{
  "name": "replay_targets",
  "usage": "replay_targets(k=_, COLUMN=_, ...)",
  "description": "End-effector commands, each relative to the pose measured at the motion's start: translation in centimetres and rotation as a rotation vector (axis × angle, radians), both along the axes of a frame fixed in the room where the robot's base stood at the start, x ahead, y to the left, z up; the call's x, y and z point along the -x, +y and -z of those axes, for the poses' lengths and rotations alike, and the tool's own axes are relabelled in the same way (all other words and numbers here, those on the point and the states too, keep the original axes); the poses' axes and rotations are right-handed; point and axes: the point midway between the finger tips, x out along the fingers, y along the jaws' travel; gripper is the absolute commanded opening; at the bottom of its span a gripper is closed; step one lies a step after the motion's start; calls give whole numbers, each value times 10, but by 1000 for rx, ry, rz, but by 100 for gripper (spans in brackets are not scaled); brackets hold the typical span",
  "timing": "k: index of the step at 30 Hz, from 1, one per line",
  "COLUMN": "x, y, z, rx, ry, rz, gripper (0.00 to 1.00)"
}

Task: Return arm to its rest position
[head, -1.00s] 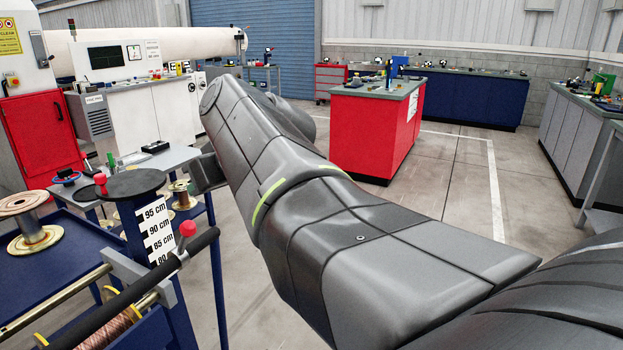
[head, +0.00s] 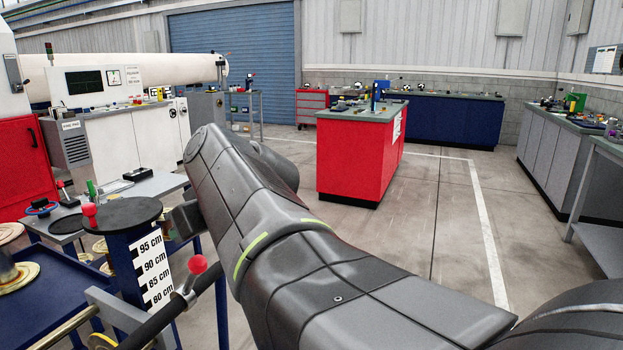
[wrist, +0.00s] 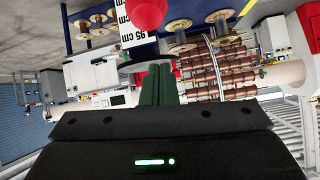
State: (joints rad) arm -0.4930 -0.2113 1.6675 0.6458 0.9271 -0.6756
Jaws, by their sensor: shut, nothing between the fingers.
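My arm reaches across the middle of the head view, its grey links covering much of the floor behind. My gripper (wrist: 159,84) shows in the wrist view, with its dark green fingers close together and nothing between them. In the head view the gripper is mostly hidden behind the arm. Beyond the fingers in the wrist view are a red ball knob (wrist: 146,12), a height scale in cm and several copper-coloured spools (wrist: 235,75). The fingers appear apart from all of these.
A blue spool carousel frame with a height scale (head: 154,270) and a red-knobbed lever (head: 197,264) stands close at left. A grey table (head: 150,187) is behind it. A red cabinet (head: 355,160) stands ahead. Open floor (head: 440,225) lies to the right.

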Motion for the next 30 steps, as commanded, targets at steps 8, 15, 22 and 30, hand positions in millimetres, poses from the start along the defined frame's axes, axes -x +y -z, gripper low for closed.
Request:
replay_targets(k=8, x=-4, y=7, z=2, rx=82, ry=53, rz=6, gripper=0)
replay_targets(k=15, x=-6, y=13, z=7, rx=159, ry=90, rz=13, gripper=0)
replay_targets(k=22, x=-7, y=19, z=9, rx=232, ry=116, rz=16, gripper=0)
replay_targets(k=30, x=-6, y=25, z=12, rx=298, ry=128, rz=15, gripper=0)
